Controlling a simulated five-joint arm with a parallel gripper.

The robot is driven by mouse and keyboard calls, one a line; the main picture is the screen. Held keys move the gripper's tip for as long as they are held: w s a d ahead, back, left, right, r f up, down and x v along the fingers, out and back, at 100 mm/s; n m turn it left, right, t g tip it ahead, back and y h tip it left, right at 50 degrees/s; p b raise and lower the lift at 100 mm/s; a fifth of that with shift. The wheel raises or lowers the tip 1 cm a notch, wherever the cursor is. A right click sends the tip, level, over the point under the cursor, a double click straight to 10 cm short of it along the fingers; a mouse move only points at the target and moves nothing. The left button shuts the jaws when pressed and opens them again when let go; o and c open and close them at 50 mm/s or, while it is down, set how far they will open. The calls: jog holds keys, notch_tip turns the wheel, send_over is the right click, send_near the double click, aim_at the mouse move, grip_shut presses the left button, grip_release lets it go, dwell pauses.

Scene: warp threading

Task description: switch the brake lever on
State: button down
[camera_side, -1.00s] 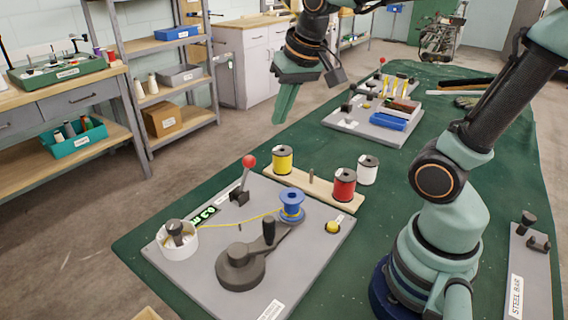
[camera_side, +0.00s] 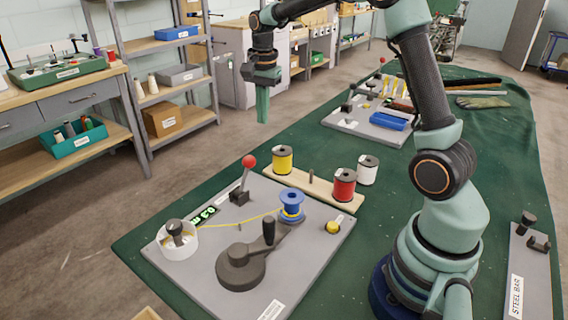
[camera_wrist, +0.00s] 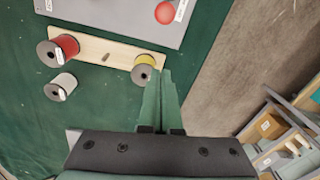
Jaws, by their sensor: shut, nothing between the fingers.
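The brake lever (camera_side: 244,177) has a red ball knob and a dark base on the grey winding board (camera_side: 205,267). It stands tilted, its knob up, near the board's back left edge. In the wrist view the red knob (camera_wrist: 165,12) shows at the top edge. My gripper (camera_side: 262,121) is shut and empty, pointing down. It hangs high, beyond the lever and the yellow spool in the side view, apart from everything. In the wrist view my gripper (camera_wrist: 163,72) has its fingertips beside the yellow spool in the picture.
A wooden rack holds a yellow spool (camera_side: 283,159) and a red spool (camera_side: 343,184); a white spool (camera_side: 367,169) stands beside it. Green cloth (camera_side: 395,185) lies clear nearby.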

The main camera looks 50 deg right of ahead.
aim_at(244, 178)
jog(key=shift+f, duration=0.15)
jog(key=a+f, duration=0.3)
jog(key=f, duration=0.5)
jog(key=shift+a+f, duration=0.3)
dwell(0.3)
